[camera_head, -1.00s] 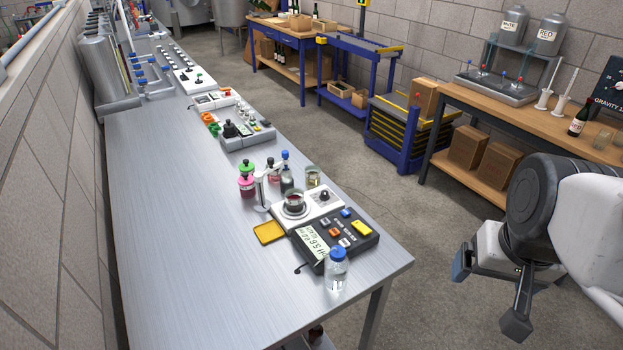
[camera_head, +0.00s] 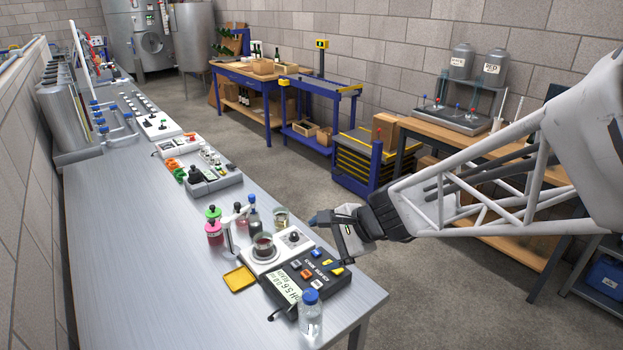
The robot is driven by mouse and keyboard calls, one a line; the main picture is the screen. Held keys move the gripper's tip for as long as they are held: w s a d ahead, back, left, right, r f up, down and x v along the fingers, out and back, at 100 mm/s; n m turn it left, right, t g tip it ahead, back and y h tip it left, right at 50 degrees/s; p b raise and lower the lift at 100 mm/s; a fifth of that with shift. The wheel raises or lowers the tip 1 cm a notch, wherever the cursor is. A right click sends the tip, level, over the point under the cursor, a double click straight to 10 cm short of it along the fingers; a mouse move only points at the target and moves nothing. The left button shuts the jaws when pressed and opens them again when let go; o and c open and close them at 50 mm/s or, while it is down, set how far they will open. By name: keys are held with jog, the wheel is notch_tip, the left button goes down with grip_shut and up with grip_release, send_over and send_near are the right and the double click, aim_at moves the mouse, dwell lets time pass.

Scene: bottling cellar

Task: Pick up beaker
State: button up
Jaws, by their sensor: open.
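A small glass beaker with dark red liquid (camera_head: 263,243) stands upright on the white stirrer plate (camera_head: 283,262) near the front right of the steel bench. A second glass vessel with pale yellowish contents (camera_head: 281,219) stands just behind it; I cannot tell whether it is also a beaker. My gripper (camera_head: 327,244) is open and empty, to the right of the stirrer plate near the bench's right edge. Its fingers point left toward the beaker, with a visible gap between them and it.
A black pH meter (camera_head: 308,278) lies in front of the stirrer, with a blue-capped bottle (camera_head: 311,316) before it. A yellow tray (camera_head: 240,279) lies left. The bench (camera_head: 150,270) is clear farther left.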

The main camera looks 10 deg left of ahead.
jog(key=w+a+f+m+t+y, duration=0.2)
jog(key=w+a+f+m, duration=0.3)
jog(key=w+a, duration=0.2)
jog(key=m+t, duration=0.3)
jog(key=m, duration=0.5)
send_near(257, 237)
jog(key=shift+d+f, duration=0.15)
jog(key=shift+f, duration=0.05)
jog(key=shift+x, duration=1.25)
jog(key=shift+x, duration=2.55)
jog(key=shift+r, duration=0.1)
